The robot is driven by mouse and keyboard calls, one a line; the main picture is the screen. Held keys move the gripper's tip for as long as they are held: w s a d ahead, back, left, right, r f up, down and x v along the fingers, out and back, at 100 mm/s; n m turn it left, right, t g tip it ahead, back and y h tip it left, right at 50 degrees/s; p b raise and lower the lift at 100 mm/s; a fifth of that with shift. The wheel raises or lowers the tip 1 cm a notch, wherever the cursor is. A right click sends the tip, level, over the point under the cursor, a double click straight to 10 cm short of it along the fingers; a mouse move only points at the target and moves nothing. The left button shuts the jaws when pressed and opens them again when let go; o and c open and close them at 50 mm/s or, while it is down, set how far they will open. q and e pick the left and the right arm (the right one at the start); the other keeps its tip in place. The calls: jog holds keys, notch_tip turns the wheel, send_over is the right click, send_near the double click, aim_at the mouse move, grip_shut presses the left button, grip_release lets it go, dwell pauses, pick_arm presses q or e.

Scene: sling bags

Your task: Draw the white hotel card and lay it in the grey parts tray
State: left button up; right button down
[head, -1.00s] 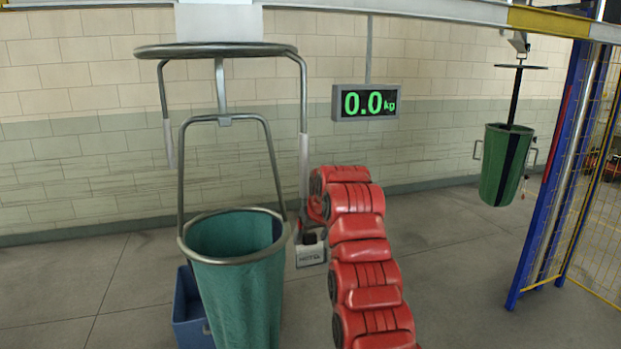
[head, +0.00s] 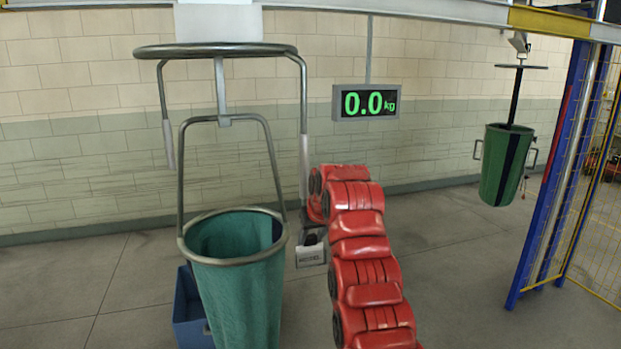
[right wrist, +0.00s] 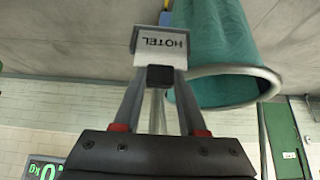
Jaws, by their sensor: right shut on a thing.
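The white hotel card (head: 310,256), lettered HOTEL, hangs in the air just right of the green sling bag's rim in the head view. My right gripper (head: 312,238) is shut on it. In the right wrist view the card (right wrist: 162,42) shows upside down beyond the fingertips (right wrist: 160,77), its lettering facing the camera. The card is outside the green sling bag (head: 240,295), which hangs by its metal ring and frame. I see no grey parts tray in either view. My left gripper is not in view.
A blue bin (head: 187,312) stands on the floor behind the bag. A scale display (head: 366,102) reads 0.0 kg. Another green bag (head: 506,165) hangs at the right beside a blue post (head: 548,170) and yellow mesh fence. The floor between is clear.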

aim_at(312, 239)
jog(key=shift+w+r, duration=0.15)
jog(key=shift+r, duration=0.4)
jog(key=shift+r+p, duration=0.85)
jog(key=shift+r, duration=0.75)
jog(key=shift+r+p, duration=0.35)
jog(key=shift+r, duration=0.1)
jog(key=shift+r+p, duration=0.4)
jog(key=shift+r, duration=0.3)
jog(key=shift+r+p, duration=0.85)
jog(key=shift+r, duration=0.35)
jog(key=shift+r+p, duration=0.8)
